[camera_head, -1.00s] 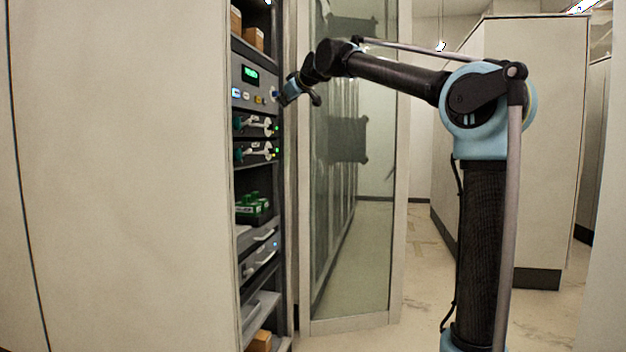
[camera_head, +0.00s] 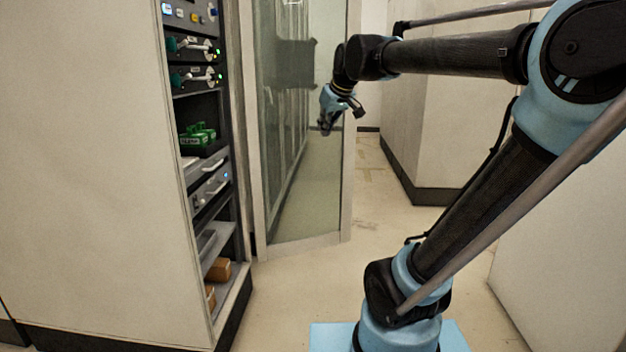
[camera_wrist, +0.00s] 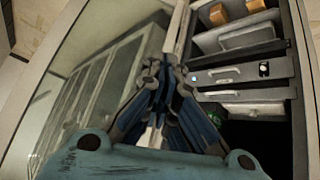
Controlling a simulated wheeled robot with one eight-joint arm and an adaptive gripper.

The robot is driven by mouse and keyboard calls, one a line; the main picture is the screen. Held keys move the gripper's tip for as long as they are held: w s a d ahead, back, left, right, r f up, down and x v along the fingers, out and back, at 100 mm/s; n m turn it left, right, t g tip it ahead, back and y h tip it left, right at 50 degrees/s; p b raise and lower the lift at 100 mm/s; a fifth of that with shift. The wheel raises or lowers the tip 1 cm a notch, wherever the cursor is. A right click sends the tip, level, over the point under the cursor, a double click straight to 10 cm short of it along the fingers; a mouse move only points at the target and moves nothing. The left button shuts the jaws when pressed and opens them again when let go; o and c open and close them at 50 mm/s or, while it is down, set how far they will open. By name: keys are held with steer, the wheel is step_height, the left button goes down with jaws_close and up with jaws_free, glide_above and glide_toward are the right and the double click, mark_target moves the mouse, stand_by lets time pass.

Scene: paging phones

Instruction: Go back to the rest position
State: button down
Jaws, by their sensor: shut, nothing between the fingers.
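My gripper (camera_head: 325,128) hangs from the end of my arm in the head view, pointing down and a little left. It is in front of the open glass door, to the right of the rack and apart from it. In the wrist view my gripper (camera_wrist: 160,82) shows with its blue fingers together and nothing held between them. My arm reaches in from the right side of the head view, with its elbow high.
The equipment rack (camera_head: 207,190) at left holds units with handles, green items (camera_head: 197,137) and brown boxes (camera_head: 219,268). The glass door (camera_head: 300,130) stands open beside it. Pale cabinets (camera_head: 455,110) stand at right. Bare floor (camera_head: 300,285) lies between.

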steer(key=s+d+f+m+g+h, duration=0.1)
steer(key=s+d+f+m, duration=0.1)
steer(key=s+d+f, duration=0.3)
steer(key=s+d+f+m+g+h, duration=0.1)
steer(key=s+d+f, duration=0.4)
steer(key=s+f, duration=0.7)
steer(key=s+d+f+m+g+h, duration=0.1)
steer(key=s+d+f, duration=0.4)
steer(key=f, duration=0.8)
steer(key=s+m+g, duration=0.1)
steer(key=s+m, duration=0.1)
steer(key=s, duration=0.1)
steer(key=shift+s+d+f+m+g, duration=0.15)
steer(key=shift+s+m+g, duration=0.15)
steer(key=shift+g, duration=0.1)
steer(key=shift+w+f, duration=0.2)
steer(key=shift+w, duration=0.3)
